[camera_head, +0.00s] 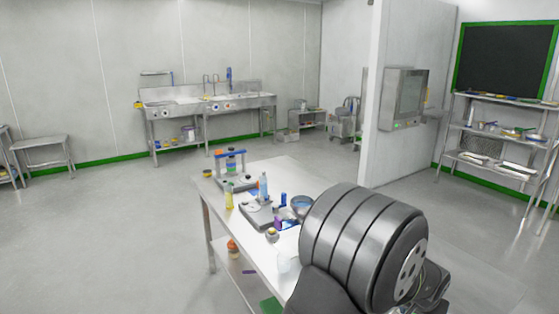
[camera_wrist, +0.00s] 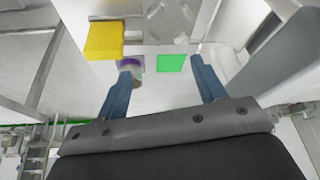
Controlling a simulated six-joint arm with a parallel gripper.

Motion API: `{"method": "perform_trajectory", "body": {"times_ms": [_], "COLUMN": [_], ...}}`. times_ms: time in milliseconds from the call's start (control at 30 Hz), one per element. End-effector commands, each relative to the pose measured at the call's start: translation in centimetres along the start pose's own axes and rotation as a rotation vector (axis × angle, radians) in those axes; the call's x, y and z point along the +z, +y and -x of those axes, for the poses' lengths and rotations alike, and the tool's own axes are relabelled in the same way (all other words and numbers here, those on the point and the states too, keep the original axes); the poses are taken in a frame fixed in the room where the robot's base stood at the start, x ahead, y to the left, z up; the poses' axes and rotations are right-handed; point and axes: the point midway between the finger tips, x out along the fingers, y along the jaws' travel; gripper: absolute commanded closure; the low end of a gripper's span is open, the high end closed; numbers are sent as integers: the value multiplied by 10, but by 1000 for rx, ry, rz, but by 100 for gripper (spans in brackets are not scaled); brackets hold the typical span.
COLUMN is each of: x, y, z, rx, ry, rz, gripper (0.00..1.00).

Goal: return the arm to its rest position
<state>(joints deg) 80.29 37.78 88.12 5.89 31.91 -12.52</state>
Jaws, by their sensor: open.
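My gripper (camera_wrist: 162,65) shows in the wrist view with its two blue-grey fingers spread well apart. I see nothing clamped between them. Past the fingers, a green square (camera_wrist: 171,63) lies on a pale surface. A yellow block (camera_wrist: 104,41) and a purple-topped item (camera_wrist: 131,62) show near the left finger; the finger partly covers the purple-topped item. I cannot tell how far these are from the fingertips. In the head view, my large dark grey arm fills the right foreground and hides part of the workbench; the fingers cannot be made out there.
The workbench (camera_head: 284,166) carries a blue-topped stand (camera_head: 231,158), a yellow bottle (camera_head: 229,195), a blue bowl (camera_head: 302,202) and several small items beside my arm. A sink counter (camera_head: 205,101) stands at the back, wire shelves (camera_head: 500,130) at right.

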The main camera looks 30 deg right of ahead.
Motion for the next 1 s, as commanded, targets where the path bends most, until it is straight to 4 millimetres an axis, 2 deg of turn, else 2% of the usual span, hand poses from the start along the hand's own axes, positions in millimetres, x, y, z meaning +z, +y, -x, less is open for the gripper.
{"method": "perform_trajectory", "body": {"times_ms": [133,400,767,1000], "x": [-5,-4,-4,-4], "y": [-18,-24,-23,-10], "z": [-16,-32,-31,-10], "rx": [-1,0,0,1], "ry": [-2,-1,0,1], "rz": [2,-1,-1,-2], "gripper": [36,36,36,36]}}
